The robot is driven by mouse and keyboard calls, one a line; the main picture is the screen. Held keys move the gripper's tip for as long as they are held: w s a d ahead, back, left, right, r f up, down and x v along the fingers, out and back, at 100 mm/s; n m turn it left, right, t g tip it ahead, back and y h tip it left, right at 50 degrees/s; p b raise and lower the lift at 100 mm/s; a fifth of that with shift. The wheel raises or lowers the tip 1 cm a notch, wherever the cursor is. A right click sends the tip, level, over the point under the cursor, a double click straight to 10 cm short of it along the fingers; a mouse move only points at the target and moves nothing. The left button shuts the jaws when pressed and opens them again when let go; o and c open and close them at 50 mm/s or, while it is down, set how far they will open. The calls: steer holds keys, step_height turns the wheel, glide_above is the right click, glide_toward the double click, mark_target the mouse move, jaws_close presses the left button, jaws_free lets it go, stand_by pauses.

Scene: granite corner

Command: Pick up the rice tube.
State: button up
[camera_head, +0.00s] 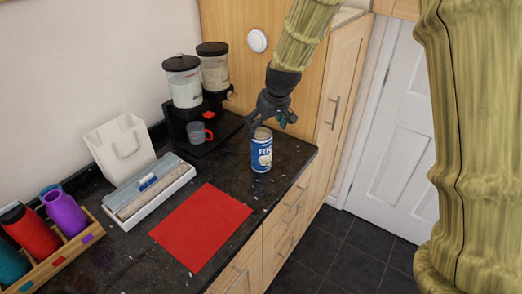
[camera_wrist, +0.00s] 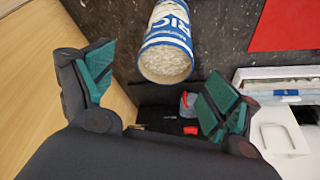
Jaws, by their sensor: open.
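The rice tube (camera_head: 261,152) is a blue and white cylinder standing upright on the dark granite counter, near its right end. In the wrist view the tube (camera_wrist: 168,32) shows its open top with pale rice inside and part of the label. My gripper (camera_head: 276,112) is just above and behind the tube in the head view. In the wrist view my gripper (camera_wrist: 152,92) is open, its two green-padded fingers wide apart, with nothing between the pads. The tube lies beyond the fingertips, apart from them.
A red mat (camera_head: 203,226) lies in front of the tube. A dispenser stand (camera_head: 180,118) with a mug (camera_head: 197,133) stands behind left. The counter's front edge is close right of the tube.

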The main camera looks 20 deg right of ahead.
mark_target(261, 133)
steer(key=p+x, duration=0.2)
steer(key=x, duration=0.1)
steer(key=shift+a+f, duration=0.15)
steer(key=shift+a, duration=0.1)
steer(key=shift+f+p, duration=0.3)
steer(key=shift+f, duration=0.1)
steer(key=shift+w+a+f, duration=0.1)
steer(key=shift+w+f, duration=0.2)
steer(key=shift+f, duration=0.1)
steer(key=shift+s+r, duration=0.15)
steer(key=c, duration=1.6)
steer(key=shift+c, duration=1.2)
